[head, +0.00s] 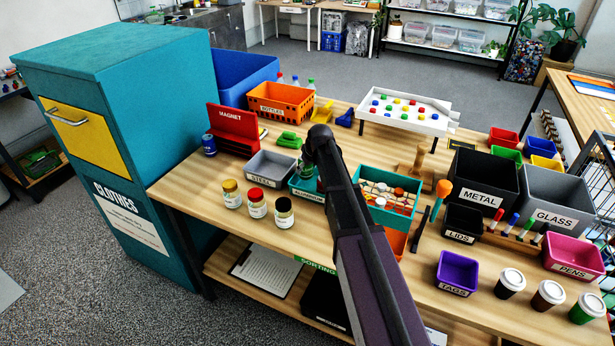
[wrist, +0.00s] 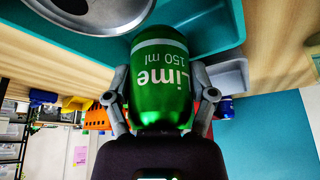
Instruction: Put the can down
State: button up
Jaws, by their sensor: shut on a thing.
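A green can labelled "Lime 150 ml" (wrist: 162,85) is between the two grey fingers of my gripper (wrist: 160,98) in the wrist view. The gripper is shut on it. The wrist picture is upside down. The can's far end overlaps the teal bin (wrist: 215,30); whether it touches the bin is not clear. In the head view, a green patch of the can (head: 308,176) shows at the teal ALUMINIUM bin (head: 305,194), beside my arm. My arm hides most of the gripper there.
The grey STEEL bin (head: 270,168) stands left of the ALUMINIUM bin, with the red MAGNET box (head: 233,130) behind. Three lidded jars (head: 257,204) stand in front. A teal crate (head: 390,196) is at right. A round silver thing (wrist: 90,8) shows in the wrist view.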

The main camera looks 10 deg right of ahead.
aim_at(307, 176)
jog(key=shift+f+b, duration=1.4)
jog(key=shift+f, duration=0.25)
jog(key=shift+f+b, duration=0.4)
jog(key=o, duration=0.6)
jog(key=shift+o, duration=0.2)
jog(key=shift+r, duration=0.15)
jog(key=shift+s+r+p, duration=0.1)
jog(key=shift+r+p, duration=0.5)
jog(key=shift+p, duration=0.15)
jog(key=p+v, duration=1)
jog(key=v, duration=0.1)
jog(key=shift+r, duration=0.15)
jog(key=shift+s+d, duration=0.1)
